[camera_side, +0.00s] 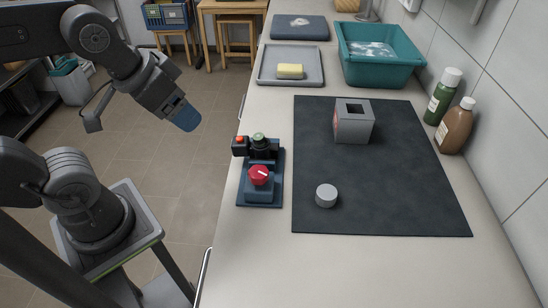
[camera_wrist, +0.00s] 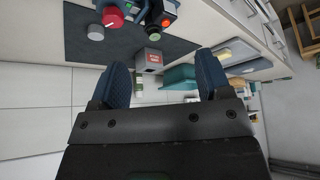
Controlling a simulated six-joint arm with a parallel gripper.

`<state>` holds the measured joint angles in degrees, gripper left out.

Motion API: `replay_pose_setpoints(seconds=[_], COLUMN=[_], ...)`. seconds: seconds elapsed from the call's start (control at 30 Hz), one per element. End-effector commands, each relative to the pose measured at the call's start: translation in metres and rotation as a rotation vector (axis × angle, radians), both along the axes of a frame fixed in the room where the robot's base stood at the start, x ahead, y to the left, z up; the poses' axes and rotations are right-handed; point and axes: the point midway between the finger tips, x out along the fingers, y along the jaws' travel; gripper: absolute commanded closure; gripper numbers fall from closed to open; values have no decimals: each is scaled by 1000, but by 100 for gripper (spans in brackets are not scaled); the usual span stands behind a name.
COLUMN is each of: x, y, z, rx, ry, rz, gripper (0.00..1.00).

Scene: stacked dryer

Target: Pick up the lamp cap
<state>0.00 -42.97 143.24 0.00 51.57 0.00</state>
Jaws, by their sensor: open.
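A small light-grey round cap (camera_side: 326,195), which looks like the lamp cap, sits flat on the dark mat (camera_side: 400,190) near its front left. It also shows at the upper left of the wrist view (camera_wrist: 96,32). My gripper (camera_side: 186,116) hangs over the floor left of the counter, well away from the cap. In the wrist view its two blue fingers (camera_wrist: 164,76) are spread wide with nothing between them.
A control unit with a red knob (camera_side: 259,175) and a green-topped part (camera_side: 259,138) stands left of the mat. A grey box with a square opening (camera_side: 356,125) is on the mat.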

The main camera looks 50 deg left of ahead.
Motion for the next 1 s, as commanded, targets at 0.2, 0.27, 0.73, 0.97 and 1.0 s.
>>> replay_pose_setpoints(seconds=[0.2, 0.27, 0.73, 0.97, 1.0], x=[0, 1, 99, 155, 163], y=[0, 0, -65, -130, -141], z=[0, 0, 18, -10, -17], rx=[0, 0, -51, -37, -32], ry=[0, 1, 237, 384, 404], rz=[0, 0, -18, -12, -9], gripper=[24, 24, 24, 24, 24])
